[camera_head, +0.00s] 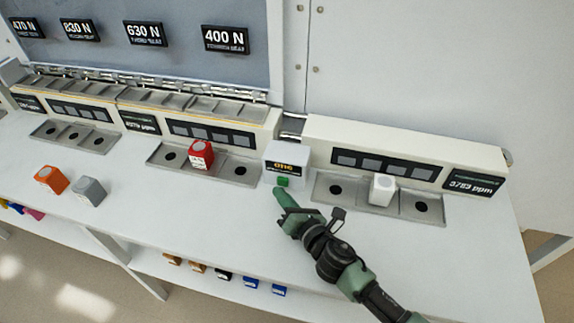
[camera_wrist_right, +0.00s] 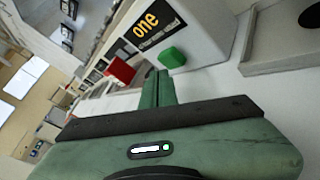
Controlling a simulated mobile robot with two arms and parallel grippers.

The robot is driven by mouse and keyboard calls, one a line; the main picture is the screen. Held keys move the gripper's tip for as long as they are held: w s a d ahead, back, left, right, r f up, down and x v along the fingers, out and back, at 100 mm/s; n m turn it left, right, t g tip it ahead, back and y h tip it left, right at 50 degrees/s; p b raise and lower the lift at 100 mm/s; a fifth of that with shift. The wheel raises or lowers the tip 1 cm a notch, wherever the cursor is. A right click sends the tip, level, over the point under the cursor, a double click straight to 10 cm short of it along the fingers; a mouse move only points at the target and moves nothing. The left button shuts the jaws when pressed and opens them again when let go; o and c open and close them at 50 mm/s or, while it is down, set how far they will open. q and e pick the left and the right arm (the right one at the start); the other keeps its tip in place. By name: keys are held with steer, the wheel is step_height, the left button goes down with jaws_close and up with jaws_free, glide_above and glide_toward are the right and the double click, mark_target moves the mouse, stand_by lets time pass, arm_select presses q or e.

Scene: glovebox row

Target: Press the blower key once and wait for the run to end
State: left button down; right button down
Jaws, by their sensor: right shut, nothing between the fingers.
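The blower key is a small green button (camera_head: 282,181) on the front of a white box (camera_head: 287,154) with a dark label in yellow text. The green key (camera_wrist_right: 172,57) and the white box (camera_wrist_right: 190,28) also show in the right wrist view. My right gripper (camera_head: 281,193) is shut and empty, its fingertips just in front of the key. In the right wrist view its green fingers (camera_wrist_right: 157,84) point at the key's lower left; I cannot tell whether they touch it. My left gripper is not in view.
A red block (camera_head: 201,155) sits in the tray left of the box, and a white block (camera_head: 382,188) in the right tray. Orange (camera_head: 51,179) and grey (camera_head: 90,191) blocks stand on the bench at left. A panel (camera_head: 474,185) reads about 3783 ppm.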

steer(key=shift+w, duration=0.15)
stand_by(0.5)
steer(key=shift+w+d, duration=0.1)
steer(key=shift+w, duration=0.2)
steer(key=shift+w+d, duration=0.1)
steer(key=shift+w, duration=0.1)
stand_by(0.5)
steer(key=shift+s+a, duration=0.2)
steer(key=shift+s, duration=0.45)
steer(key=shift+s+a, duration=0.3)
steer(key=shift+s, duration=0.65)
steer(key=shift+s+a, duration=0.35)
steer(key=shift+s, duration=0.6)
steer(key=shift+s+a, duration=0.3)
steer(key=shift+s, duration=0.65)
